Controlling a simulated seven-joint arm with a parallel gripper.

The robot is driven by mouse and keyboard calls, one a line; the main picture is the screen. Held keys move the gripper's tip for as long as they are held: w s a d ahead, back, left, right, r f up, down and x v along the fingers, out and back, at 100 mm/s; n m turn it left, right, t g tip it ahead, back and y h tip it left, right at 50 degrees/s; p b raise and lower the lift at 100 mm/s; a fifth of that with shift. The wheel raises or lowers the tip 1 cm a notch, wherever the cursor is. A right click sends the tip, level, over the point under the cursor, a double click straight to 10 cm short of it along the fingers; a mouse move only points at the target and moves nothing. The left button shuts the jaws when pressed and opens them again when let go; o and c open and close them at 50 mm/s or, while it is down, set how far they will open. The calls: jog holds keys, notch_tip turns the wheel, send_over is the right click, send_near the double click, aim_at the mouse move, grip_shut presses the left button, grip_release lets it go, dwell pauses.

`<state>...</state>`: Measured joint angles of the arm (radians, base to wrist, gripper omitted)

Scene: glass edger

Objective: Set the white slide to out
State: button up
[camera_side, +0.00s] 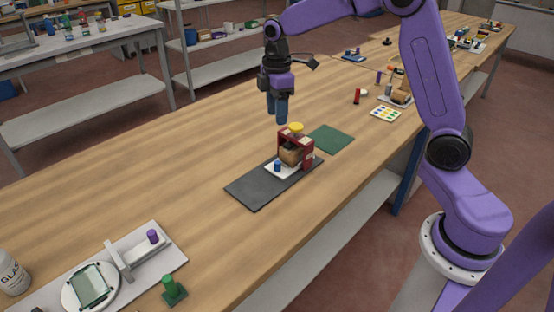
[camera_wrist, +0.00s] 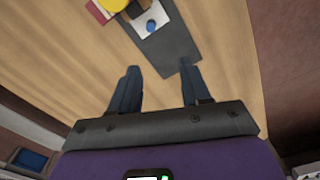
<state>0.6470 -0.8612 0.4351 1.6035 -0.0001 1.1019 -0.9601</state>
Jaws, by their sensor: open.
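A white base (camera_side: 60,300) at the bottom left of the side view carries a round plate with a glass pane (camera_side: 90,286) and a white sliding piece (camera_side: 147,250) with a purple knob (camera_side: 152,236). A second white plate (camera_side: 272,173) with a blue knob (camera_side: 277,165) sits partly under a red frame (camera_side: 308,148) on a dark mat; it also shows in the wrist view (camera_wrist: 142,27). I cannot tell which is the white slide. My gripper (camera_side: 277,113) is open and empty, pointing down above the table, behind the red frame. It also shows in the wrist view (camera_wrist: 158,80).
A yellow knob (camera_side: 296,128) tops the red frame, with a brown block (camera_side: 291,154) inside. A green mat (camera_side: 330,139) lies beside it. A green peg (camera_side: 173,290) and a labelled bottle (camera_side: 13,274) flank the white base. The wooden table (camera_side: 120,190) between them is clear.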

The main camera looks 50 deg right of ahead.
jog(key=w+d, duration=0.1)
jog(key=d, duration=0.1)
send_near(277, 162)
notch_tip(277, 162, down, 9)
dwell(0.5)
grip_shut()
